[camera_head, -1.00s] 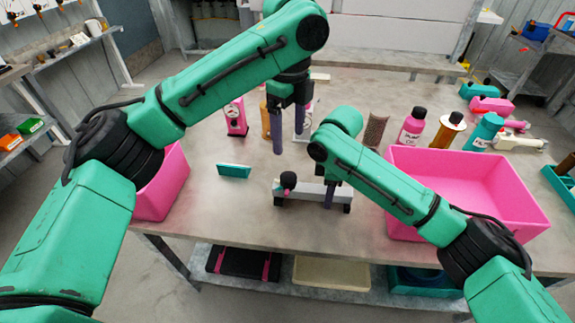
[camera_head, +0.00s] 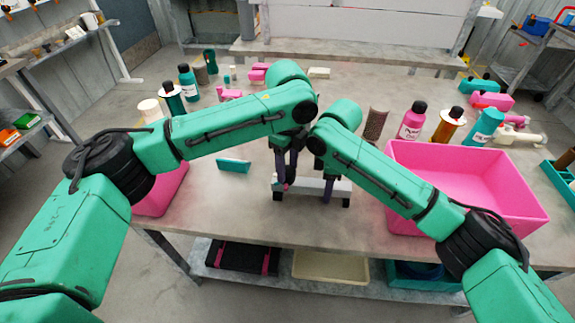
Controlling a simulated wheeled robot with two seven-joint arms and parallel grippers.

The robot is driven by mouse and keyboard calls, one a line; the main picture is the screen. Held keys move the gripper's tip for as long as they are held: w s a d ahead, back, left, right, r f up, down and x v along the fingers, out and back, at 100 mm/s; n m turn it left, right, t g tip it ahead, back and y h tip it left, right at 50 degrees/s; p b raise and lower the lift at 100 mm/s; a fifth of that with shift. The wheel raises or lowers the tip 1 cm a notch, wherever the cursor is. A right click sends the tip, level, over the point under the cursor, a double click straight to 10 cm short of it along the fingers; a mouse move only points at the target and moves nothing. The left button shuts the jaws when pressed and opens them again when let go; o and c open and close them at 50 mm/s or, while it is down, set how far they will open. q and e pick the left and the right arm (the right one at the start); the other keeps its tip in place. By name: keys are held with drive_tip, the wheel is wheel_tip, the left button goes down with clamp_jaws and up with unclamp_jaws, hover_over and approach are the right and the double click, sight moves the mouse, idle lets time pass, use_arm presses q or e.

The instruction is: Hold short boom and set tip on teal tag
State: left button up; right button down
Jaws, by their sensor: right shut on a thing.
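A pale grey bar with black feet (camera_head: 312,187), which may be the short boom, rests on the table in front of me. A dark knob with a pinkish part at its left end is now mostly hidden by my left gripper. My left gripper (camera_head: 286,178) points down at that end with its fingers apart, around or just in front of the knob; I cannot tell which. My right gripper (camera_head: 328,193) is shut on the bar right of its middle. A small teal plate (camera_head: 233,166), likely the teal tag, lies on the table left of the bar.
Pink bins stand at right (camera_head: 520,205) and at left (camera_head: 160,195), the left one partly behind my arm. Several bottles and a brown cylinder (camera_head: 375,124) stand at the back right. More bottles stand at the back left. The table around the teal plate is clear.

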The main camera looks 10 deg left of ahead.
use_arm(q)
clamp_jaws()
drive_tip(key=n, duration=0.5)
drive_tip(key=shift+r+n, duration=0.1)
drive_tip(key=shift+n, duration=2.3)
drive_tip(key=o, duration=0.9)
unclamp_jaws()
drive_tip(key=shift+o, duration=0.2)
